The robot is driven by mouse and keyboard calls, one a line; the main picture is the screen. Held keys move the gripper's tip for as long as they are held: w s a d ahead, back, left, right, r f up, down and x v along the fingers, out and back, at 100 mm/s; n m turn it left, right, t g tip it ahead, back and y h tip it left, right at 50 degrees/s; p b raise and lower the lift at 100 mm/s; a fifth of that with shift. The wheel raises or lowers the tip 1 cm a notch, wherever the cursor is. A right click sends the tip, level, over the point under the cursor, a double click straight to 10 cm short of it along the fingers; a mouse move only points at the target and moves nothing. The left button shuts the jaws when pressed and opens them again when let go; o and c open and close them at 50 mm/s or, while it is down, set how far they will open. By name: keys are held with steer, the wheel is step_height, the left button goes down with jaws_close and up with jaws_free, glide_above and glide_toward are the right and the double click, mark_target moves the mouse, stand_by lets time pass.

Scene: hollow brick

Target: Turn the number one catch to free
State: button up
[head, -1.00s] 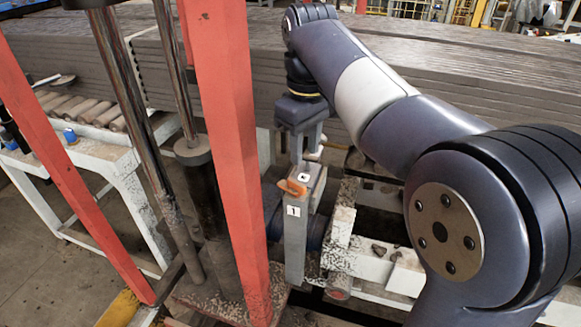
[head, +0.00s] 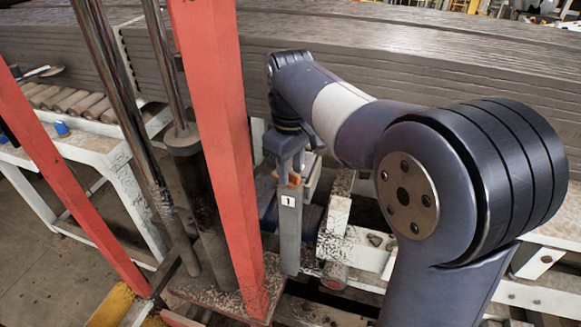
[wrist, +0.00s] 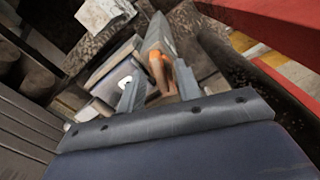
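The number one catch is a small orange lever (head: 293,181) on top of a grey upright post (head: 289,240) that carries a white label "1". In the wrist view the orange lever (wrist: 157,70) lies between the two fingers, with space visible beside it. My gripper (head: 290,172) points down at the post top, its fingers around the lever's height and partly hiding it. The wrist view also shows my gripper (wrist: 158,85) with its fingers apart. I cannot tell whether a finger touches the lever.
A red frame post (head: 225,170) stands close to the left of the catch, with a dark metal cylinder (head: 200,190) behind it. A long stack of grey boards (head: 430,70) runs behind my arm. A white roller bench (head: 110,155) is at the left.

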steer(key=shift+f, duration=0.1)
steer(key=shift+c, duration=0.5)
jaws_close()
steer(key=shift+r+n+p, duration=0.2)
steer(key=shift+n+p, duration=0.6)
steer(key=shift+n, duration=0.2)
steer(key=shift+f+n+p, duration=0.2)
steer(key=shift+n+p, duration=0.25)
steer(key=shift+n, duration=0.75)
steer(key=shift+o, duration=0.5)
jaws_free()
